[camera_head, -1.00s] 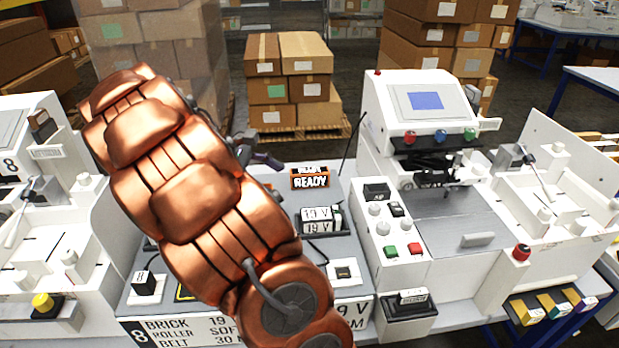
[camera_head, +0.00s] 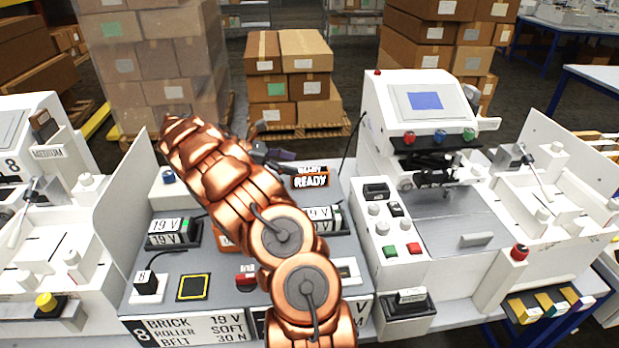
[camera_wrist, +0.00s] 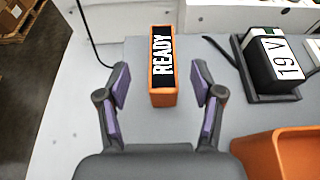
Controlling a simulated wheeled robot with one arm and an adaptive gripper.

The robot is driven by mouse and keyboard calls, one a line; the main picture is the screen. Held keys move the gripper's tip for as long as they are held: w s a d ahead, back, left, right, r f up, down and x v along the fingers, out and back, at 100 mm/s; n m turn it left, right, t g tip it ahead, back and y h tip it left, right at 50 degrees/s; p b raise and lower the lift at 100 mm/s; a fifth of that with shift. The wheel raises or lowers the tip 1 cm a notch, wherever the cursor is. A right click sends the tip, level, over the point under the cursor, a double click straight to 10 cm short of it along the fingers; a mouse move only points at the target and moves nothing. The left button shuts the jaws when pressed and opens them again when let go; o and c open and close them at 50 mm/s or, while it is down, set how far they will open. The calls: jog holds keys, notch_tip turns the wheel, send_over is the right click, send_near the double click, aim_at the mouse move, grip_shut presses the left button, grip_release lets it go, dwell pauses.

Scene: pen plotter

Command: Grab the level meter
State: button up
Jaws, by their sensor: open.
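An orange block with a black READY face (camera_wrist: 163,66), which seems to be the level meter, stands on the grey bench top. It also shows in the head view (camera_head: 311,180), right of my gripper. No label naming it a level meter is readable. My gripper (camera_wrist: 160,87) is open, with one purple-padded finger on each side of the block's near part in the wrist view. Gaps show between the pads and the block, and I cannot tell how high the fingers are above the bench. In the head view my gripper (camera_head: 272,155) is partly hidden by my copper arm.
A black 19 V unit in a tray (camera_wrist: 273,65) stands right of the block. An orange bin (camera_wrist: 283,150) is at the lower right. A black cable (camera_wrist: 88,40) rises at the left. In the head view, a white machine (camera_head: 415,110) stands to the right.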

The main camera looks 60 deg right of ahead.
aim_at(312, 170)
jog(key=shift+p+x, duration=0.6)
jog(key=shift+x, duration=1)
jog(key=shift+p+x, duration=0.8)
jog(key=shift+x, duration=1.35)
jog(key=shift+a+f, duration=0.1)
jog(key=shift+a, duration=0.1)
jog(key=shift+c, duration=0.3)
grip_shut()
